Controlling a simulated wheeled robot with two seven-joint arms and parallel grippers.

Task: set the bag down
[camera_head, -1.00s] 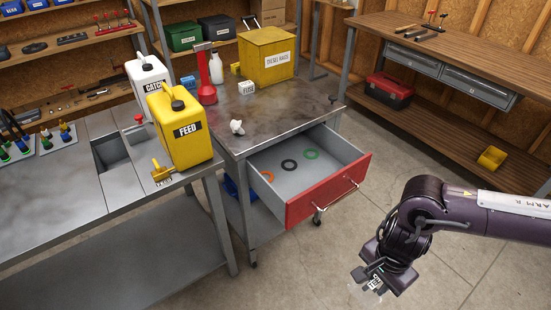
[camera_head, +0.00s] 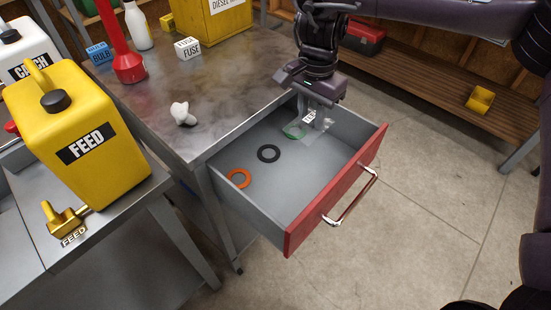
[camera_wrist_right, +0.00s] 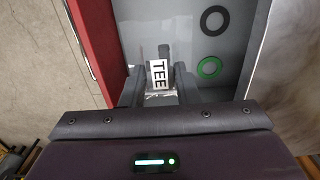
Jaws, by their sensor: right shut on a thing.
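The bag (camera_head: 317,130) is small and clear, with a white label. The label reads TEE in the right wrist view (camera_wrist_right: 158,75). My right gripper (camera_head: 310,112) is shut on the bag's top and points down into the open drawer (camera_head: 282,195). The bag hangs at the drawer's back right, close to the green ring (camera_head: 293,132); I cannot tell whether it touches the drawer floor. The black ring (camera_head: 268,153) and orange ring (camera_head: 238,178) lie apart to the left. In the wrist view the two fingers stand either side of the label. My left gripper is not in view.
The drawer's red front (camera_head: 335,190) has a metal handle (camera_head: 352,197). The metal bench top (camera_head: 215,115) holds a white part (camera_head: 182,113), a fuse box (camera_head: 187,48) and a red funnel-like thing (camera_head: 128,66). The yellow FEED can (camera_head: 85,130) stands at left. The drawer's front floor area is clear.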

